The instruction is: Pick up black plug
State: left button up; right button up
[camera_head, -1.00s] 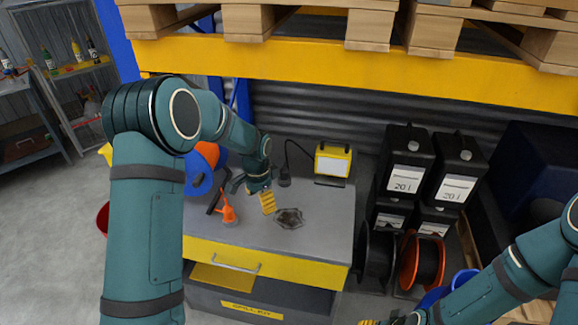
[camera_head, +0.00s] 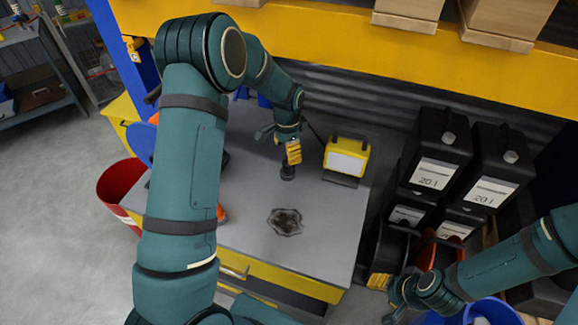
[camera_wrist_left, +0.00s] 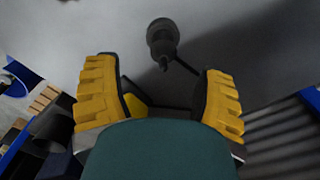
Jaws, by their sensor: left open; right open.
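The black plug (camera_head: 288,172) stands on the grey bench top (camera_head: 335,215), left of the yellow work lamp (camera_head: 346,160). It also shows in the left wrist view (camera_wrist_left: 162,38), upper middle, with a thin dark cable running from it. My left gripper (camera_head: 292,153) is right by the plug in the head view. In the left wrist view its yellow fingers (camera_wrist_left: 160,78) are spread apart, with the plug in line with the gap but beyond the tips and nothing held. My right gripper (camera_head: 380,282) is open at the lower right, away from the plug.
A dark ragged patch (camera_head: 285,222) lies on the bench in front of the plug. An orange object (camera_head: 221,214) is mostly hidden behind my left arm. Black 20 l canisters (camera_head: 437,150) stand to the right. A red bucket (camera_head: 120,185) stands left of the bench.

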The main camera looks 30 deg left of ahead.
aim_at(287, 162)
pick_arm(q)
jog(key=shift+w+a+f+b, duration=0.1)
jog(key=shift+f+b, duration=0.15)
jog(key=shift+f, duration=1.85)
jog(key=shift+w+f+b, duration=0.1)
jog(key=shift+f+b, duration=0.1)
jog(key=shift+f, duration=1.85)
grip_shut()
